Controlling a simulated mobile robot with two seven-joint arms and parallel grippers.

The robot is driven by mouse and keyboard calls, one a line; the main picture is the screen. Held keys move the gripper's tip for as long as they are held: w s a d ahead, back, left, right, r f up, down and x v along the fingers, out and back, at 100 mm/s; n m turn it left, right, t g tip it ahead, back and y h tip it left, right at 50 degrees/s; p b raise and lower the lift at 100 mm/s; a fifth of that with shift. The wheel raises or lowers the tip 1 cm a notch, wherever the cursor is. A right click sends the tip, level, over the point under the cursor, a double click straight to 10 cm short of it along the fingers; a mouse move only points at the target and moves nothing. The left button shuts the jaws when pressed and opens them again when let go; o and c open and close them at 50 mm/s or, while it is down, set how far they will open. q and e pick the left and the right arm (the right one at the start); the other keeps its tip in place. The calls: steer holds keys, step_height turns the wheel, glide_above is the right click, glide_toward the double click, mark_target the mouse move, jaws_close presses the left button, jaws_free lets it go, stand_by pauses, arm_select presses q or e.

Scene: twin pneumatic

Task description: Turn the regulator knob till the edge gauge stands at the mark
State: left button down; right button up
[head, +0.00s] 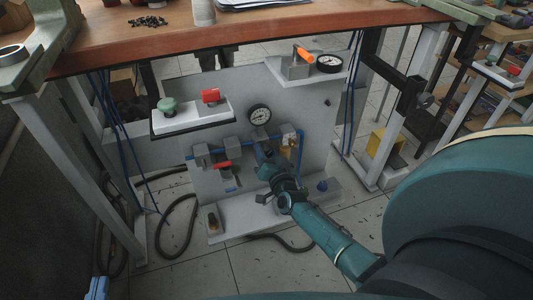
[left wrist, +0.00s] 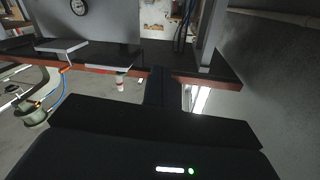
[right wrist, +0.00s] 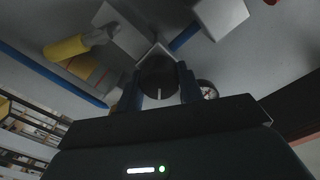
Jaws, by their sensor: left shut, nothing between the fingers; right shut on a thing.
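My right gripper (head: 263,154) reaches the middle of the grey upright panel (head: 320,130). In the right wrist view its two fingers stand around a dark round knob (right wrist: 158,76) and are shut on it. In the head view the arm mostly hides this knob. A round white-faced gauge (head: 260,115) sits on the panel just above the gripper; it also shows in the right wrist view (right wrist: 208,90). Another gauge (head: 329,63) lies on the shelf at the panel's upper right edge. Needles are too small to read surely. My left gripper (left wrist: 162,88) is shut and empty, away from the panel.
A red valve handle (head: 222,165) and blue pipe lie left of the knob. The wooden bench (head: 120,40) overhangs above. Black hoses (head: 178,225) lie below.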

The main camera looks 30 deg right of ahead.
steer(key=m+b, duration=0.1)
steer(key=m, duration=0.3)
steer(key=shift+f+m, duration=0.15)
steer(key=shift+m, duration=0.15)
arm_select(q)
steer(key=shift+s+d+r+m+t+h+b, duration=0.15)
steer(key=shift+d+m+t+h+b, duration=0.3)
steer(key=shift+h, duration=0.35)
arm_select(e)
steer(key=shift+m, duration=1.9)
steer(key=o, duration=1)
steer(key=shift+s, duration=0.1)
arm_select(q)
steer(key=shift+a+f+n+g+y+p, duration=0.2)
steer(key=shift+a+n+g+y+p, duration=0.45)
steer(key=shift+g+y+p, duration=0.7)
arm_select(e)
steer(key=v, duration=1.3)
steer(key=shift+p, duration=0.3)
arm_select(q)
steer(key=shift+t+h, duration=0.35)
steer(key=shift+t, duration=0.05)
arm_select(e)
steer(key=shift+a, duration=0.1)
